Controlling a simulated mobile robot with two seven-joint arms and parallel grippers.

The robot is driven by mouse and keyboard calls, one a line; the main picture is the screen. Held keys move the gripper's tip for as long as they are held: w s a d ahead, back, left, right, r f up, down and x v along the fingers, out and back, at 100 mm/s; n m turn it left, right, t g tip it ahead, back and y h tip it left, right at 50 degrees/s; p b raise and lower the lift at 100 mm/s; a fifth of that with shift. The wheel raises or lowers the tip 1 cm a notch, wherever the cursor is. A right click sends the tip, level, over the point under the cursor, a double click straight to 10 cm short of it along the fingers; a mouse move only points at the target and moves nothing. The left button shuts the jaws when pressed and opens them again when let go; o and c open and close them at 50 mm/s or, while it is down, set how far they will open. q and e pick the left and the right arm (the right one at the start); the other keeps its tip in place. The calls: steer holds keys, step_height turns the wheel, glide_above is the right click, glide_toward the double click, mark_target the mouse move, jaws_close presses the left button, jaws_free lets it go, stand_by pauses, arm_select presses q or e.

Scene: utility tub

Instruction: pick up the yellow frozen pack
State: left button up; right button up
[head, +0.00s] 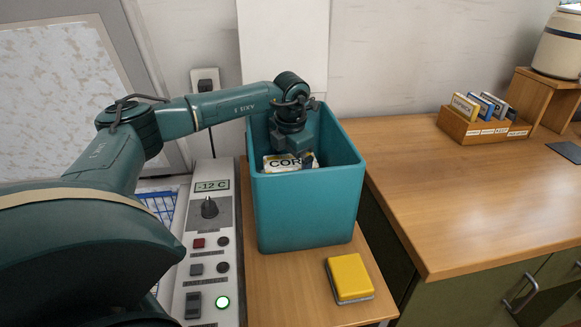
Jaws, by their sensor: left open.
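A pack lettered "COR" (280,162), white and yellow with dark print, shows inside the teal tub (305,210). Its lower part is hidden by the tub's front wall and its right part by my gripper. My left gripper (300,156) reaches down into the tub from above, right at the pack. It is open; its fingertips are mostly hidden, and I cannot tell whether they touch the pack. My right gripper is not in view.
A yellow block with a grey underside (349,277) lies on the wooden surface in front of the tub. A control panel (209,245) reading -12 C stands left. A wooden holder (482,130) with several packs sits on the right counter (450,190), mostly clear.

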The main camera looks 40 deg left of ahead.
arm_select(q)
steer(key=shift+w+a+f, duration=0.1)
steer(key=shift+f, duration=0.4)
steer(key=shift+r, duration=0.1)
steer(key=c, duration=1.3)
